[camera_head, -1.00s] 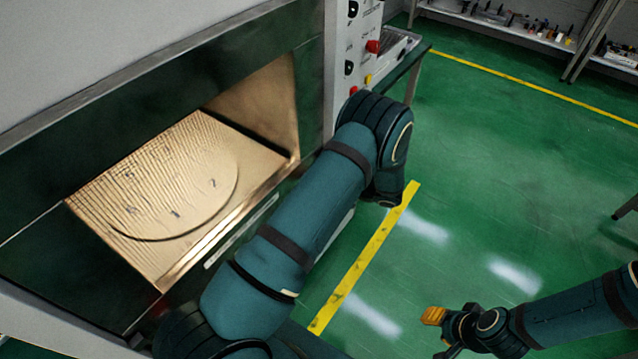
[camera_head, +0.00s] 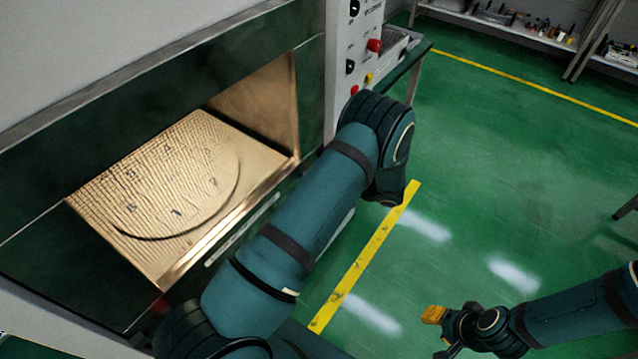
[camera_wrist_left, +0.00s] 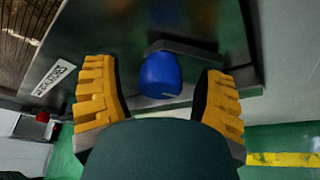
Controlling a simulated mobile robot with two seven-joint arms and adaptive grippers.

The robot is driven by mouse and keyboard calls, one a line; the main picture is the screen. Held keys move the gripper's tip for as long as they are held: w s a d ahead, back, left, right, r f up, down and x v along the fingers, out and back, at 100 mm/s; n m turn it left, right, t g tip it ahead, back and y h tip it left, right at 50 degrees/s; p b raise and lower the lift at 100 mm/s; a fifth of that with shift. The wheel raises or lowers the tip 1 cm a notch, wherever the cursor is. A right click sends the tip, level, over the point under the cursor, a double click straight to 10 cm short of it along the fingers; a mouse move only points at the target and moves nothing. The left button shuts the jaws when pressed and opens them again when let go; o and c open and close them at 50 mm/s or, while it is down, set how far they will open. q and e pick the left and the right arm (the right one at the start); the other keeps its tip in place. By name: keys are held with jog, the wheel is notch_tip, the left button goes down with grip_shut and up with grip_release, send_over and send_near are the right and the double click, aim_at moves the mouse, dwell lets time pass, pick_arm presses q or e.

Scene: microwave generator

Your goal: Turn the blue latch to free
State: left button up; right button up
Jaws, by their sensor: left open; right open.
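The blue latch (camera_wrist_left: 160,76) shows in the left wrist view as a rounded blue knob on a grey metal piece at the edge of a dark panel. My left gripper (camera_wrist_left: 160,92) is open, with one yellow finger on each side of the latch. Gaps show between the latch and both fingers. In the head view my left arm hides the latch and the left gripper. My right gripper (camera_head: 438,332) is open and empty over the green floor at the lower right.
A control panel (camera_head: 357,60) with red and yellow knobs is beyond my left arm. Shelves (camera_head: 520,28) stand at the back right. The floor between has free room.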

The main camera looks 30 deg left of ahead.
pick_arm(q)
jog(key=v, duration=1.1)
jog(key=shift+d, duration=0.35)
jog(key=s+d+f+n+g+h, duration=0.2)
jog(key=s+d+f+n+h, duration=0.1)
jog(key=s+f+n+h, duration=0.65)
jog(key=s+d+n+t+h, duration=0.7)
jog(key=s+n+h, duration=0.2)
jog(key=n, duration=0.8)
jog(key=shift+r+n, duration=0.3)
jog(key=shift+n, duration=0.05)
jog(key=shift+s, duration=0.1)
jog(key=shift+c, duration=0.4)
